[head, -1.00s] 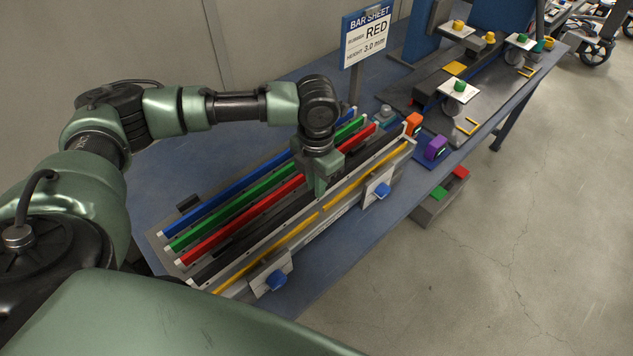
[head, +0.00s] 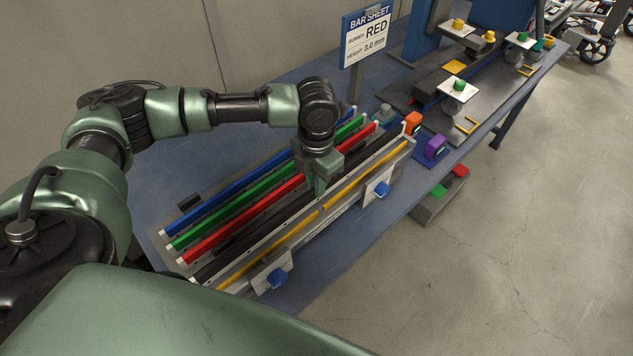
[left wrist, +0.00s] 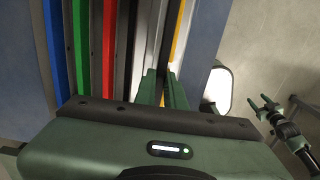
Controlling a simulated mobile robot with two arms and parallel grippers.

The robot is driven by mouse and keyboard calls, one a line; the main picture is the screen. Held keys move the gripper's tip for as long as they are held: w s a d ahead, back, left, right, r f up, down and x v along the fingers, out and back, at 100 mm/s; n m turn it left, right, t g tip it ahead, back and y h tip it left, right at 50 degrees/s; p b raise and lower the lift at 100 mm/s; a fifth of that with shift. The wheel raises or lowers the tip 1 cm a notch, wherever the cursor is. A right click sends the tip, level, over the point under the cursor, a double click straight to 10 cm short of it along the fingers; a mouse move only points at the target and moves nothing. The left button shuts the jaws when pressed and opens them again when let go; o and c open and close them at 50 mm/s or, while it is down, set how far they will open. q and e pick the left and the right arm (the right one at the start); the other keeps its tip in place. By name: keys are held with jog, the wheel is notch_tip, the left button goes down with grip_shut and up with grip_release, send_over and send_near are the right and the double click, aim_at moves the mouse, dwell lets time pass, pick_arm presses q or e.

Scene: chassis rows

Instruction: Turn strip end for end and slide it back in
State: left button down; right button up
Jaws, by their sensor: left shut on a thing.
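A long yellow strip (head: 285,241) lies along the front rail (head: 330,222) of the bar rack, and its line breaks near my left gripper. My left gripper (head: 320,191) points down over the middle of that rail, its fingertips low at the strip. It is shut on the yellow strip as far as I can see; the fingers hide the held part. In the left wrist view the fingers (left wrist: 163,80) stand between a pale metal bar and the yellow strip (left wrist: 178,30).
Blue (head: 230,199), green (head: 235,209) and red (head: 245,219) bars and a black bar lie behind the rail. Two clamps with blue knobs (head: 277,279) (head: 381,189) sit on its front. Orange (head: 413,118) and purple (head: 434,147) blocks stand right.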

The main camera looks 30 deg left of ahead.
aim_at(317, 200)
pick_arm(q)
jog(key=shift+f, duration=0.75)
jog(key=shift+f, duration=0.15)
jog(key=shift+f+b, duration=0.6)
jog(key=shift+f, duration=0.5)
jog(key=c, duration=1.4)
grip_release()
notch_tip(317, 200, up, 8)
jog(key=shift+f+b, duration=0.15)
jog(key=shift+b, duration=0.7)
jog(key=shift+d, duration=0.1)
